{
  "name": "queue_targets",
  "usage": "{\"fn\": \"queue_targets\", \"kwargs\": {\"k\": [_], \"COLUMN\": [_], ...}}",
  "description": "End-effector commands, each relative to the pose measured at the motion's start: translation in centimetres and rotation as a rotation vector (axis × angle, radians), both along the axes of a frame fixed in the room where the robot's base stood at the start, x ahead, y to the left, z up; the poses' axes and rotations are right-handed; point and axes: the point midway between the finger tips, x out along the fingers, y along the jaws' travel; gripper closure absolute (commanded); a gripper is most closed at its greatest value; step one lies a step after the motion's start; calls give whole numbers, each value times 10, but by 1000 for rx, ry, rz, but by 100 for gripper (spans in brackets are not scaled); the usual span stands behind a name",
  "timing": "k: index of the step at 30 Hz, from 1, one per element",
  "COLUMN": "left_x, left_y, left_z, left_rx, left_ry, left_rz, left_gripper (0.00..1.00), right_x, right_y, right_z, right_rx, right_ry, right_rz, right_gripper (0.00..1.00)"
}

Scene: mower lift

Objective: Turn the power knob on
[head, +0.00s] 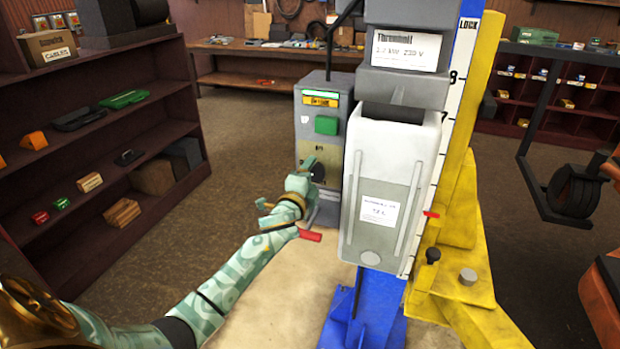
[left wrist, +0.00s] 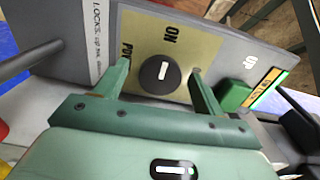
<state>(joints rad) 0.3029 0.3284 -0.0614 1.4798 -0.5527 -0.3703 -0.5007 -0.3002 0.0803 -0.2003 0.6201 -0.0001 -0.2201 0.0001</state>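The power knob (left wrist: 151,82) is round and black with a white mark, on a tan panel (left wrist: 205,50). The mark points toward the top of the left wrist view, roughly at the "ON" label. My left gripper (left wrist: 160,68) is open, with one green finger on each side of the knob and visible gaps between. One finger partly hides the "POWER" label. In the head view, my left gripper (head: 309,174) is at the front of the grey control box (head: 308,118), where the dark knob (head: 318,172) is partly hidden. My right gripper is not in view.
A green button (head: 326,125) and a lit display (head: 321,99) sit above the knob. The grey lift housing (head: 385,200) and yellow post (head: 462,200) stand close to the right. A shelf (head: 100,160) stands at left. A red handle (head: 309,235) is below the gripper.

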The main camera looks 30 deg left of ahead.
Motion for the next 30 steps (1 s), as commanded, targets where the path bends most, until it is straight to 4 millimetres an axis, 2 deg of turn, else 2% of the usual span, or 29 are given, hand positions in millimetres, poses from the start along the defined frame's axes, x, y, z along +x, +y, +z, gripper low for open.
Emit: {"fn": "queue_targets", "kwargs": {"k": [5,8,21,25,30], "left_x": [-4,-16,-126,-146,-158], "left_y": [-1,-4,-30,-35,-37], "left_z": [1,1,-1,-1,0], "left_rx": [1,1,-2,0,0], "left_ry": [-1,-1,3,2,0], "left_rz": [0,-2,-1,0,1], "left_gripper": [30,30,30,30,30], "right_x": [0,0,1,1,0], "right_y": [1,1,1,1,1], "right_z": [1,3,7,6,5], "right_rx": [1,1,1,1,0], "right_ry": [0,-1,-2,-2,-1], "right_rz": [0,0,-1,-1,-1], "right_gripper": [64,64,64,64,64]}}
